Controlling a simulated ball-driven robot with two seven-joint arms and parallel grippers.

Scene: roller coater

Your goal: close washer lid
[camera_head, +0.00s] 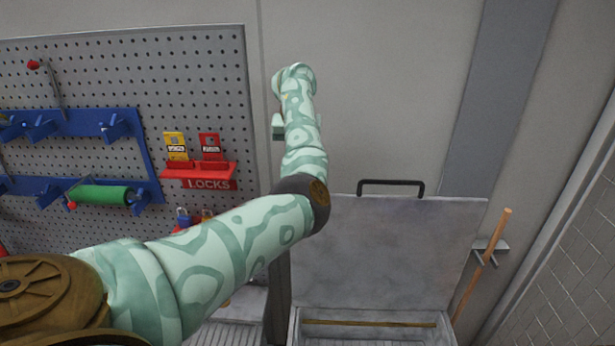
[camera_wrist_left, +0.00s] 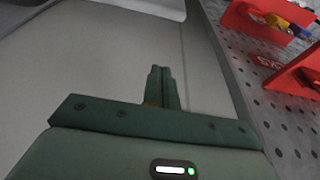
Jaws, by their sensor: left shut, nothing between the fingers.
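The washer (camera_head: 293,325) is a grey metal box at the bottom centre of the head view. Its lid (camera_head: 395,250) stands open and upright against the wall, with a black bar handle (camera_head: 391,183) on its top edge. My left arm reaches up from the lower left, and its far end is above and left of the lid, apart from it. My left gripper (camera_wrist_left: 161,72) shows in the wrist view with its fingers together, empty, in front of the wall. In the head view the fingers are mostly hidden by my arm. My right gripper is in neither view.
A pegboard (camera_head: 150,70) with blue racks, a green roller (camera_head: 100,195) and a red lock holder (camera_head: 200,176) hangs at the left. A wooden handle (camera_head: 483,262) leans in a wall bracket right of the lid. The wall above the lid is clear.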

